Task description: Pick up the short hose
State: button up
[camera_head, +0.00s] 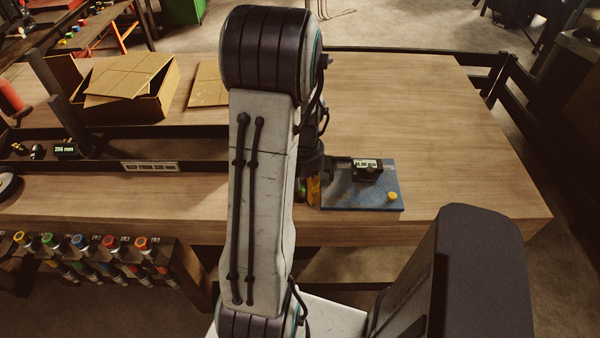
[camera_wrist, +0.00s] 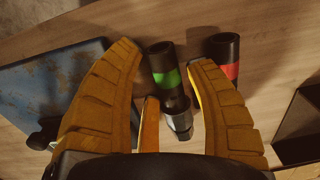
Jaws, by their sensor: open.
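In the wrist view, a black hose with a green band (camera_wrist: 164,65) and a silvery fitting at its near end lies between the fingers of my open gripper (camera_wrist: 165,56). A second black hose with a red band (camera_wrist: 222,47) lies just right of the right finger, partly hidden by it. I cannot tell from the frames which hose is the short one. In the head view, my gripper (camera_head: 313,190) is mostly hidden behind my arm, beside the blue plate, and the hoses are hidden.
The blue plate (camera_head: 340,198) carries a small black gauge with a display (camera_head: 367,169) and a yellow button (camera_head: 392,196). A long dark tray (camera_head: 190,145) and an open cardboard box (camera_head: 130,88) stand left. The bench (camera_head: 450,130) is clear at right.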

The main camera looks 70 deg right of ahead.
jog(key=shift+f, duration=0.6)
jog(key=shift+a, duration=0.1)
jog(key=shift+c, duration=0.3)
grip_shut()
